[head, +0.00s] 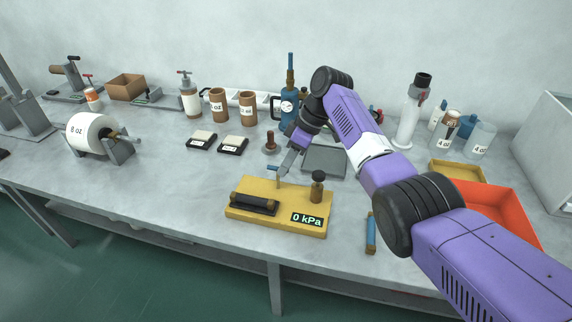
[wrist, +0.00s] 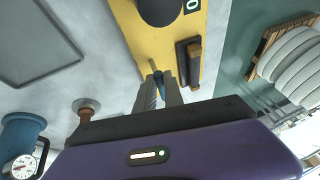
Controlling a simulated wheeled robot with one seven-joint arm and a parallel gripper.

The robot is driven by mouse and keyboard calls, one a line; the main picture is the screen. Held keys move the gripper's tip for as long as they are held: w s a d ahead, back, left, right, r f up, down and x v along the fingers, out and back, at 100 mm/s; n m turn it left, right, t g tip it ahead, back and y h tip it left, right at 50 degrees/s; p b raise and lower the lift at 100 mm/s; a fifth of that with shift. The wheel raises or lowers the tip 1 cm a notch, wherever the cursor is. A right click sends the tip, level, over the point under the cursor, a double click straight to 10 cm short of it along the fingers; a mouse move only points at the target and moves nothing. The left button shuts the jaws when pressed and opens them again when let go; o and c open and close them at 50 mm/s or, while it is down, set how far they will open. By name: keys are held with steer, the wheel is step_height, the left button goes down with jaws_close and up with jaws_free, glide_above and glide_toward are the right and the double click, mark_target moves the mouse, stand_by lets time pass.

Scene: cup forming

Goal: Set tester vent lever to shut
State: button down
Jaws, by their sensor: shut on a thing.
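The yellow tester (head: 245,218) sits near the front of the bench, its display (head: 306,219) reading 0 kPa. Its vent lever (head: 273,168) is a small blue bar on a thin post at the tester's back edge. My gripper (head: 284,169) reaches down to it from behind. In the wrist view, my gripper (wrist: 159,84) is shut on the blue lever (wrist: 157,78), whose brass post shows just beyond the fingertips. The fingers hide part of the lever, so its exact angle is hard to tell. The tester's yellow plate (wrist: 143,42) lies beyond the fingers.
A dark block with a brass end (head: 254,203) and a dark knobbed post (head: 318,187) stand on the tester. A brown-knobbed stamp (head: 270,144) and a grey tray (head: 325,159) are behind it. A blue-and-brown stick (head: 371,232) lies to the right.

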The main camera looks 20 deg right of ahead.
steer(key=shift+d+f, duration=0.25)
steer(key=c, duration=1.5)
jaws_free()
steer(key=shift+o, duration=0.2)
steer(key=shift+r, duration=0.1)
steer(key=shift+r, duration=0.1)
steer(key=b+v, duration=0.1)
steer(key=v, duration=0.6)
steer(key=shift+r, duration=0.25)
